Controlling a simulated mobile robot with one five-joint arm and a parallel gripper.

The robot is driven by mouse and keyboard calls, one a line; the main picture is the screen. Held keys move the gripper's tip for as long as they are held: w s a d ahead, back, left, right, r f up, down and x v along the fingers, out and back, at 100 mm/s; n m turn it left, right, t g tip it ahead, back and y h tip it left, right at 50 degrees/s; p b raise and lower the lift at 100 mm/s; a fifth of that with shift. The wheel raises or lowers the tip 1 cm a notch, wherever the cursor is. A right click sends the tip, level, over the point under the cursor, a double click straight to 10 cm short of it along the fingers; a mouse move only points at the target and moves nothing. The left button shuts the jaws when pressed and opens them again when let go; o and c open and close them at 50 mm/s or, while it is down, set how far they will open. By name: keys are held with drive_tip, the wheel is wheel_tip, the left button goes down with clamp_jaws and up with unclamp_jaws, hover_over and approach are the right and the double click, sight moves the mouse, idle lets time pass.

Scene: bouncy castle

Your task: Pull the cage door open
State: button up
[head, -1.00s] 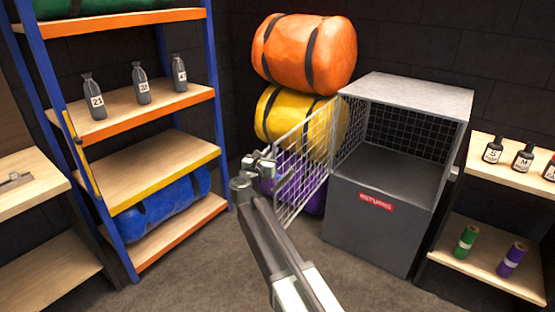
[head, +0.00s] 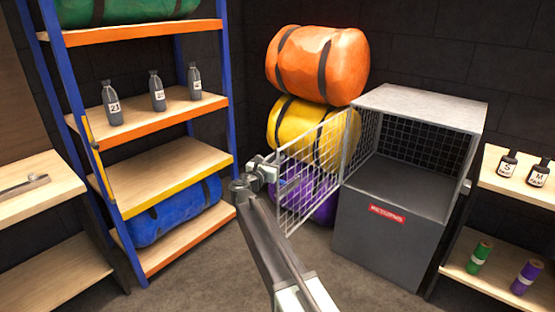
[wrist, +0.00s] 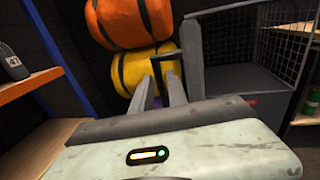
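The cage door (head: 318,165) is a pale wire-mesh panel. It stands open, swung out to the left from the grey returns cage (head: 390,225), whose front opening shows. My gripper (head: 264,170) is at the door's free edge in the head view. In the wrist view, my two fingers (wrist: 159,88) stand either side of a thin dark handle (wrist: 158,70) beside the door's grey edge post (wrist: 194,60). They look closed on it, but the contact is partly hidden by my gripper body.
Orange (head: 318,62), yellow (head: 290,122) and purple (head: 322,205) rolls are stacked behind the door. A blue-framed shelf (head: 165,165) stands left, with bottles and a blue roll (head: 175,212). A low shelf (head: 505,275) stands right. Floor is clear before the cage.

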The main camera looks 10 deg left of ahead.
drive_tip(key=shift+s, duration=0.1)
drive_tip(key=v, duration=0.7)
drive_tip(key=shift+s, duration=0.35)
drive_tip(key=shift+a, duration=0.1)
